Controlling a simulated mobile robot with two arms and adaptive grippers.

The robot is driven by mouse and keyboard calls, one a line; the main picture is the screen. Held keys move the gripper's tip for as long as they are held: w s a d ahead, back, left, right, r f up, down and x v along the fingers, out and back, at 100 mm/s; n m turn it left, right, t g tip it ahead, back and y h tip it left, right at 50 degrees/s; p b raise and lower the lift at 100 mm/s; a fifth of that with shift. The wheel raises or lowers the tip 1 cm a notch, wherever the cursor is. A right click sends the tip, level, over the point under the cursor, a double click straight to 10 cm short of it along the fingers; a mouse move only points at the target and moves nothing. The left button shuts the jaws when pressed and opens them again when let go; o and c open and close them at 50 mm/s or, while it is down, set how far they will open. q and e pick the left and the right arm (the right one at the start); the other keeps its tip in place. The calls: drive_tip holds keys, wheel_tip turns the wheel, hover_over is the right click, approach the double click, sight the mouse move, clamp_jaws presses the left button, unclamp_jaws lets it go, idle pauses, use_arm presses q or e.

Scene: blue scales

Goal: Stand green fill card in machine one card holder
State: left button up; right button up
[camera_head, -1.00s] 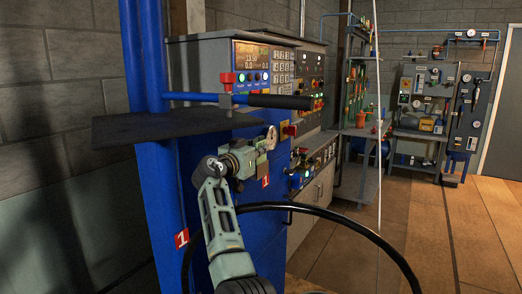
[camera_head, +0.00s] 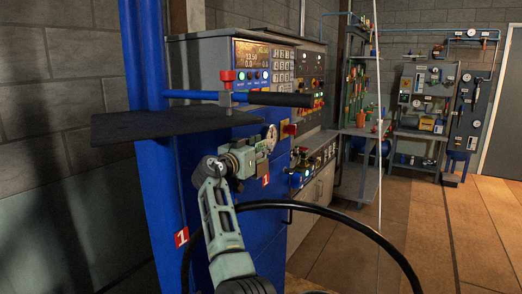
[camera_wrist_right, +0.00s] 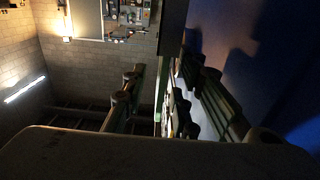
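My right gripper (camera_head: 258,154) is at the blue machine front, just above the red number 1 tag (camera_head: 265,180). In the right wrist view its two fingers (camera_wrist_right: 157,98) stand apart, with a dark gap inside the left one. A thin pale upright strip (camera_wrist_right: 168,108) shows beside the right finger; it may be the green fill card edge-on, but I cannot be sure. The card holder is not clearly distinguishable behind the gripper. A round pale plate (camera_head: 271,137) is on the panel just above the fingers. My left gripper is out of view.
Machine one's control panel (camera_head: 262,62) is above. A dark shelf (camera_head: 150,125) and a blue bar with a black grip (camera_head: 280,99) jut out above my right arm. A black hose (camera_head: 345,217) curves across in front. Open floor (camera_head: 430,225) lies to the right.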

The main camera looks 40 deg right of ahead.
drive_tip(key=v, duration=0.8)
drive_tip(key=shift+r, duration=0.1)
idle(0.4)
